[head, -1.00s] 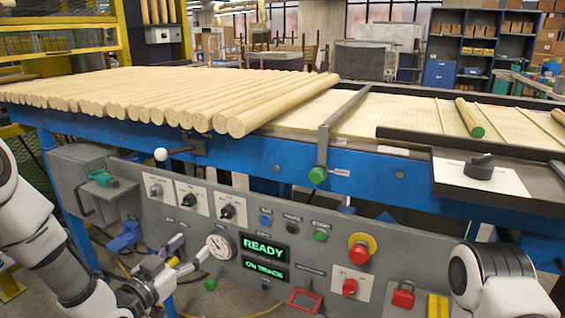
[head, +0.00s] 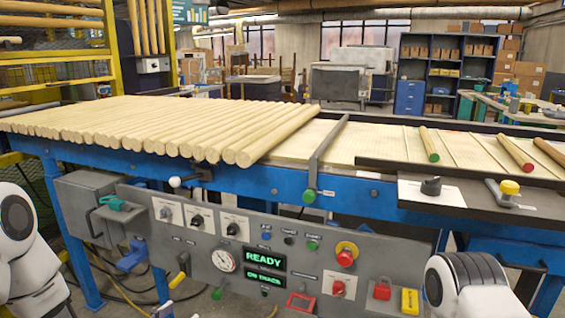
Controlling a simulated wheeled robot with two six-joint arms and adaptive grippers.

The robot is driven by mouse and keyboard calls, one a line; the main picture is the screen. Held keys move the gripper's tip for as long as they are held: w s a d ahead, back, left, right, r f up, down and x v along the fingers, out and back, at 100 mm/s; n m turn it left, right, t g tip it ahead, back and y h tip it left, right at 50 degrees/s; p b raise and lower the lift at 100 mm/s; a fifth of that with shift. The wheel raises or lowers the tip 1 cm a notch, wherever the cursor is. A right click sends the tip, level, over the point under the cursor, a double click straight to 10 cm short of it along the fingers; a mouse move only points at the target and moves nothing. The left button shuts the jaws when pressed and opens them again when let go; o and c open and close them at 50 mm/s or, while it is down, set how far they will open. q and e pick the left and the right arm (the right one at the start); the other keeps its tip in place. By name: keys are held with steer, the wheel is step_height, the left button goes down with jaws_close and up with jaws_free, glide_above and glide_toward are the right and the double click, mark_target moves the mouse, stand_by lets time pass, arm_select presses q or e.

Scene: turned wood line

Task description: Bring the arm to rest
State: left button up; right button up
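My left arm (head: 22,245) shows only as white and dark links at the left edge, beside the control panel (head: 190,258). Its gripper is out of the head view. My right arm (head: 470,285) shows only as a white and dark joint at the lower right, in front of the panel. Its gripper is out of view too. The panel's green displays read READY (head: 266,256) and ON TRACK (head: 265,278).
Wooden rods (head: 180,125) lie side by side on the blue-framed table (head: 335,190). A black bar (head: 325,160) crosses to their right. Several coloured-end rods lie further right. A gauge (head: 224,260), knobs, a red button (head: 345,257) and switches cover the panel.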

arm_select(q)
steer(key=s+f+n+g+y+p, duration=0.2)
steer(key=s+f+g+p, duration=0.1)
steer(key=s, duration=0.7)
steer(key=s+a+f+n+g+y+p, duration=0.1)
steer(key=s+g+p, duration=0.4)
steer(key=s, duration=0.5)
steer(key=s+a+f+n+g+y+p, duration=0.1)
steer(key=s+f+g+p, duration=0.4)
steer(key=s, duration=0.6)
steer(key=shift+a+f+n+g+y, duration=0.2)
steer(key=shift+f+n+g+y, duration=0.3)
steer(key=shift+n+g+y, duration=0.35)
